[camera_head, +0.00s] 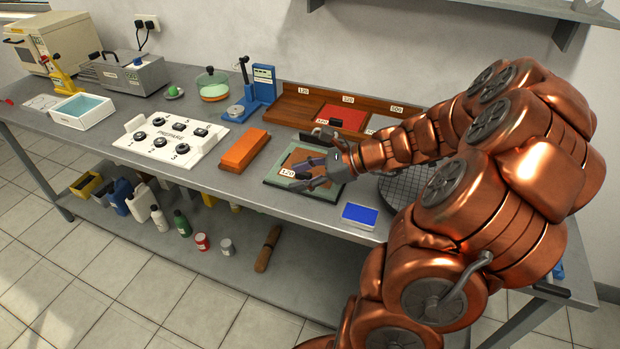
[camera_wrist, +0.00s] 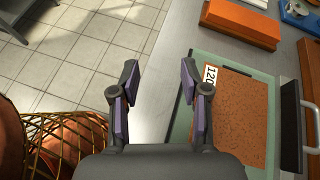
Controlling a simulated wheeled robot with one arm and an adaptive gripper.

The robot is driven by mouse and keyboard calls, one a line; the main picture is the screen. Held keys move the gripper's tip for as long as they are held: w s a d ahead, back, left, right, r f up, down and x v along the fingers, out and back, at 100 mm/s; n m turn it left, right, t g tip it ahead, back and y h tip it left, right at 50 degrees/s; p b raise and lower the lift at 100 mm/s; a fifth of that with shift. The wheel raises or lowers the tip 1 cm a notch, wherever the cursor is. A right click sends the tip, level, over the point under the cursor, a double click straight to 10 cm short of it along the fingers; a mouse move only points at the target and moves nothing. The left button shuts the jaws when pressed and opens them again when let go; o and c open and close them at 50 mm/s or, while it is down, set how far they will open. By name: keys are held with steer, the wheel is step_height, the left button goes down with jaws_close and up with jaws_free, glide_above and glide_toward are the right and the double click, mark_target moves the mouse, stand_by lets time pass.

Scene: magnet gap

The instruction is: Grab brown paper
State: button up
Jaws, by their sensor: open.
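The brown paper (camera_wrist: 240,104) is a flat rust-brown sheet with a white "120" label at its corner. It lies on a pale green-edged plate (camera_wrist: 200,62) on the bench. In the head view the brown paper (camera_head: 297,157) is partly hidden by my gripper (camera_head: 301,178). In the wrist view my gripper (camera_wrist: 158,82) is open with nothing between its fingers. Its right finger overlaps the plate's left edge, and the paper lies to the right of both fingers. I cannot tell its height above the plate.
An orange block (camera_head: 244,149) lies left of the plate, and a blue-topped box (camera_head: 359,215) stands at its front right. A dark round disc (camera_head: 405,190) is to the right. Behind is a wooden rack (camera_head: 290,108) with a red sheet (camera_head: 345,117). A dark handle (camera_wrist: 291,130) stands by the plate.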

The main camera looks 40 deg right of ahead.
mark_target(305, 173)
steer(key=d+f+m, duration=0.1)
steer(key=d, duration=0.1)
steer(key=d+f+m+t+h, duration=0.1)
steer(key=d+m, duration=0.1)
steer(key=d, duration=0.1)
steer(key=d+f+m+t+b, duration=0.1)
steer(key=d, duration=0.2)
steer(key=shift+d+m+h, duration=0.2)
steer(key=shift+m+h, duration=0.1)
steer(key=shift+t, duration=0.3)
steer(key=shift+p+x, duration=0.55)
steer(key=shift+x, duration=3.3)
steer(key=shift+f, duration=0.1)
steer(key=shift+c, duration=0.2)
jaws_close()
